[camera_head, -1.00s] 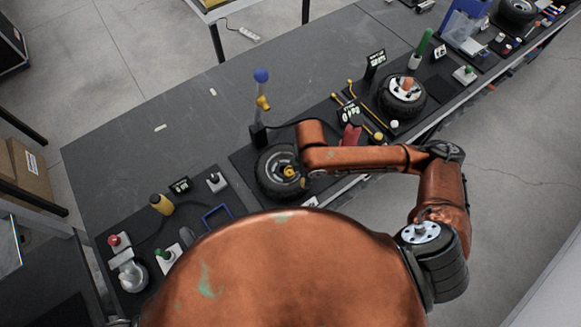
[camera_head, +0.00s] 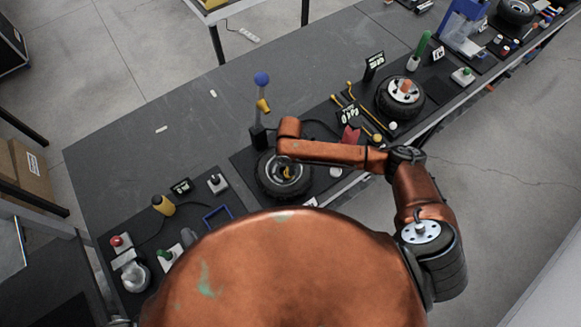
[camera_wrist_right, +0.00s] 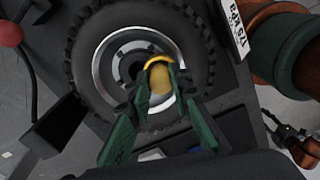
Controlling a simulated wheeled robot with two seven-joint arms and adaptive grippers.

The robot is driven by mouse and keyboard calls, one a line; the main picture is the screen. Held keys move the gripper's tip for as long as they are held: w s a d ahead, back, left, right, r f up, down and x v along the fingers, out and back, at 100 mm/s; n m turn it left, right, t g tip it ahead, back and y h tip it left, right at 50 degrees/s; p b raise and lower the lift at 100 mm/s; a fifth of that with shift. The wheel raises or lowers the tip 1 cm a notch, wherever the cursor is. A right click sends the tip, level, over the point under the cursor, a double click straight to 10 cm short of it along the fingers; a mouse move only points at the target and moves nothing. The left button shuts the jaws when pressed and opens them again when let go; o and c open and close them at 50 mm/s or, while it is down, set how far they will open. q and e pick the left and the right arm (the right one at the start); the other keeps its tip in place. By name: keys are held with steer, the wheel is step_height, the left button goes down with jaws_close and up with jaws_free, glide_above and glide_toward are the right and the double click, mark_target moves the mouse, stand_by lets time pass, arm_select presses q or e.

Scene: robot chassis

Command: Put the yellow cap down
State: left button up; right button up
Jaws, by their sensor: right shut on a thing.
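The yellow cap (camera_wrist_right: 160,78) sits between the fingers of my right gripper (camera_wrist_right: 160,85) in the right wrist view. The gripper is shut on it, over the silver hub of a black-tyred wheel (camera_wrist_right: 85,50). I cannot tell whether the cap touches the hub. In the head view, a small yellow bit of the cap (camera_head: 287,173) shows over the same wheel (camera_head: 266,184), which lies flat on a dark mat. My right arm partly covers the gripper there. My left gripper is not in view.
A post with a blue ball top (camera_head: 261,79) and a yellow part stands just behind the wheel. A red object (camera_head: 350,135) and yellow rods (camera_head: 363,112) lie to the right, before a second wheel (camera_head: 400,97). The table's back left (camera_head: 140,105) is mostly clear.

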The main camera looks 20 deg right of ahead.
steer(key=shift+f, duration=0.2)
steer(key=shift+f, duration=0.15)
steer(key=o, duration=0.8)
steer(key=shift+c, duration=0.2)
step_height(320, 180, up, 12)
steer(key=shift+r+b, duration=0.2)
steer(key=shift+b, duration=0.25)
steer(key=shift+a+f, duration=0.1)
